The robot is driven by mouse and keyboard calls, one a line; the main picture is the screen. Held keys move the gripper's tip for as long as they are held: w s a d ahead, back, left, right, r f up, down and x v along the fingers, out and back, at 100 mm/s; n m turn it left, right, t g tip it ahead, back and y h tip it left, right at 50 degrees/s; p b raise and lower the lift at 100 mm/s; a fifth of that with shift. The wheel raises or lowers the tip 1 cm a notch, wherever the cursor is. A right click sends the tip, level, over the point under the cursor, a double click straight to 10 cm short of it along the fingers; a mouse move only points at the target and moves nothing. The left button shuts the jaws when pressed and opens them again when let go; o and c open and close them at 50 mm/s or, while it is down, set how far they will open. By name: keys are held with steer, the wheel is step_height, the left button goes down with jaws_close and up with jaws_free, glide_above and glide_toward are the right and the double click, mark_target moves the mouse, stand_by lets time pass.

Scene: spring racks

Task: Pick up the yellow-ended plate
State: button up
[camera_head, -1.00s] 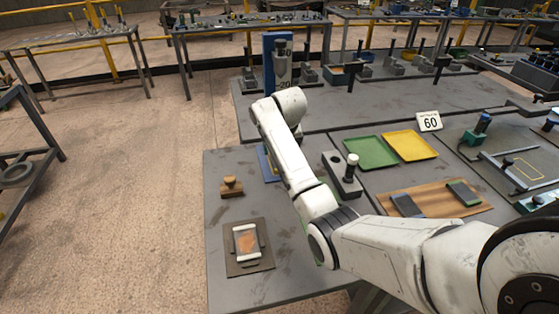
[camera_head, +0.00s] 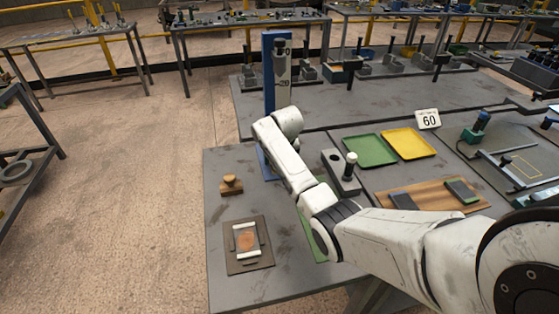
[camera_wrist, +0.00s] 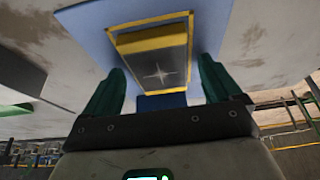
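My gripper (camera_wrist: 161,66) is open, with one dark green finger to each side of the plate and gaps between. I cannot tell how far the fingertips are above the plate. In the head view my arm hides the gripper and the plate; only an edge of a blue sheet (camera_head: 265,163) shows beside the arm.
A blue upright scale (camera_head: 269,75) stands behind my arm. A grey block with a white-topped knob (camera_head: 350,160) is close right of the arm. Green (camera_head: 370,150) and yellow (camera_head: 408,143) trays and a wooden board (camera_head: 430,196) lie farther right. A stamp (camera_head: 231,184) is at left.

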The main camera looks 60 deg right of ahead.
steer(key=c, duration=1.6)
steer(key=shift+r, duration=0.1)
jaws_close()
